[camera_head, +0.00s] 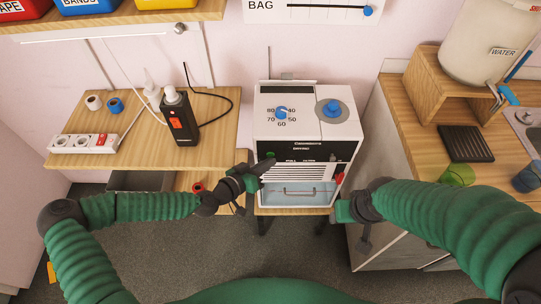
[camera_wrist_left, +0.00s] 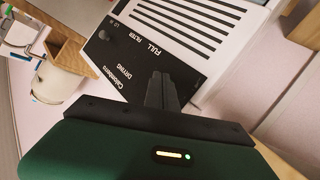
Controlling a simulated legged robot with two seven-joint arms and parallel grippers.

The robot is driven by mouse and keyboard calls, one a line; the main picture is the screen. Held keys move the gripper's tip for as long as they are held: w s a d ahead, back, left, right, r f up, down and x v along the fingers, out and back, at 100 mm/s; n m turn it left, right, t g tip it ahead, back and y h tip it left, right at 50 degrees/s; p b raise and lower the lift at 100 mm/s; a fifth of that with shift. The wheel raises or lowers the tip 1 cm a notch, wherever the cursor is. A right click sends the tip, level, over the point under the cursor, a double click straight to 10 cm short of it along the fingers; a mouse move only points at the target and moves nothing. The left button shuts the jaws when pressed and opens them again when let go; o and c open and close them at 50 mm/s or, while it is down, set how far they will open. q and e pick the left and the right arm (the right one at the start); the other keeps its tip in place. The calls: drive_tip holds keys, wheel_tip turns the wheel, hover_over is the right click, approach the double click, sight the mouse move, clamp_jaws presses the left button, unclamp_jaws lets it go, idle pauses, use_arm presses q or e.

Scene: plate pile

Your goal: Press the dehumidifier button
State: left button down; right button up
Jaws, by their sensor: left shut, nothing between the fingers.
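The white dehumidifier (camera_head: 297,108) stands in the middle, with a black front panel (camera_head: 312,150) under its sloped top. A small green button (camera_head: 269,155) shows at the panel's left end. My left gripper (camera_head: 264,166) is shut and empty, its tip at the panel's left end, close to the button. Whether it touches the button, I cannot tell. In the left wrist view, the closed fingers (camera_wrist_left: 161,91) point at the lettered black panel (camera_wrist_left: 145,62), and the button is not visible. My right gripper (camera_head: 345,210) is low at the dehumidifier's right; its fingers are unclear.
The dehumidifier's top has a blue dial (camera_head: 281,113) and a blue knob (camera_head: 332,107). A clear tank (camera_head: 300,194) sits below the vents. A wooden table (camera_head: 215,125) with a black device (camera_head: 180,118) is left. A counter (camera_head: 415,115) with a water container (camera_head: 490,40) is right.

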use_arm(q)
drive_tip(key=shift+w, duration=0.2)
idle(0.4)
drive_tip(key=shift+s, duration=0.6)
drive_tip(key=shift+s+p, duration=0.55)
drive_tip(key=shift+s, duration=2.4)
drive_tip(key=shift+s, duration=0.1)
